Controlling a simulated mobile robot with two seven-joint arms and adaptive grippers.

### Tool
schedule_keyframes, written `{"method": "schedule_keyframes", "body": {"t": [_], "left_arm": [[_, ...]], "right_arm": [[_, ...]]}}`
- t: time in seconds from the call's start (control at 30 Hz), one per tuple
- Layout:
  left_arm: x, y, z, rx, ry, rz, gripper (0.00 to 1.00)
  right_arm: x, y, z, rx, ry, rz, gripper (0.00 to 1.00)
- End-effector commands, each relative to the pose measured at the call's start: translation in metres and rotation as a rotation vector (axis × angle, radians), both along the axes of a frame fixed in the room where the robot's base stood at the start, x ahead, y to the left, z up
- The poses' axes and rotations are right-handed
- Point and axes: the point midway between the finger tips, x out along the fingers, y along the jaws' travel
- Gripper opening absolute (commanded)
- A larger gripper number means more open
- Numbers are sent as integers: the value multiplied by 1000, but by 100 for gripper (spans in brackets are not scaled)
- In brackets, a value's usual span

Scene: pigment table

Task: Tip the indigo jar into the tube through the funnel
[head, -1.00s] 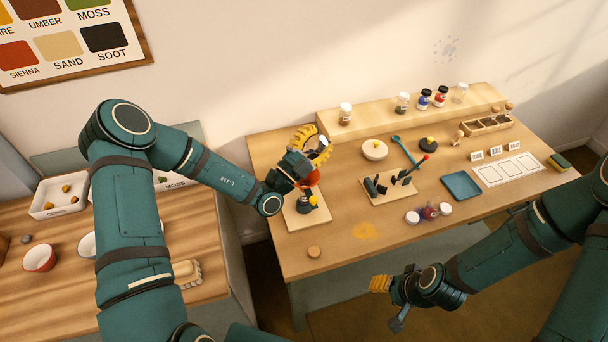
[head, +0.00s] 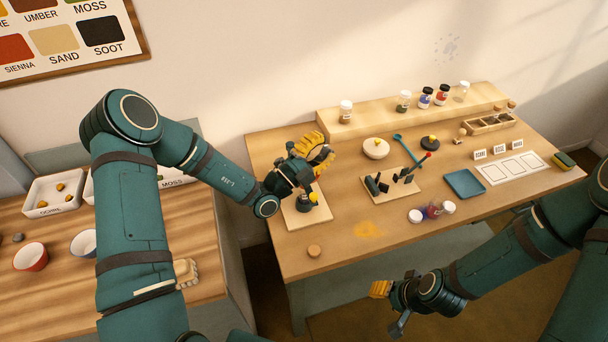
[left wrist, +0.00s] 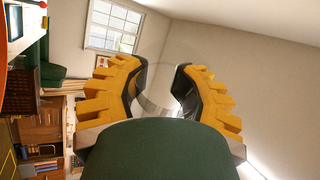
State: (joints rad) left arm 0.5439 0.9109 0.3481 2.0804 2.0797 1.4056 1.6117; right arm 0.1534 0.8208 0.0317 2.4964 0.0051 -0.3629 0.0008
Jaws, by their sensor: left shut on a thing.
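My left gripper (head: 316,154) is shut on a clear glass jar, which shows between the yellow fingers in the left wrist view (left wrist: 157,103). The jar's label and contents cannot be made out, so I cannot tell whether it is the indigo one. In the head view the fingers mostly hide it, above a wooden board (head: 300,220) at the table's left. A dark holder with a small yellow top (head: 313,197), possibly the funnel over the tube, stands on that board just below the gripper. My right gripper (head: 390,305) is in front of the table, away from the jars; its opening is unclear.
Several jars, one with a dark blue band (head: 425,98), stand on the raised back shelf (head: 375,120). A wooden board with dark holders (head: 390,187) and a blue tray (head: 464,184) occupy the middle and right.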

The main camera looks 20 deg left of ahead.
Motion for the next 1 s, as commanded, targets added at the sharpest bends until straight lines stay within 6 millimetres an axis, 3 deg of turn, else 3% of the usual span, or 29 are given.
{"method": "schedule_keyframes", "body": {"t": [0.3, 0.47, 0.63, 0.83, 1.0], "left_arm": [[-2, -7, -24, 148, -57, -3, 0], [-4, -11, -29, 261, -100, -3, 0], [-5, -14, -19, 403, -154, -2, 0], [-6, -17, -30, 553, -209, -2, 0], [-7, -20, -15, 707, -262, -4, 0]], "right_arm": [[1, 2, -41, -7, 1, -1, 47], [1, 2, -60, -11, 2, -1, 47], [2, 3, -68, -13, 3, -2, 47], [-4, 4, -91, -10, 16, 8, 47], [3, 3, -62, -13, 0, -1, 47]]}}
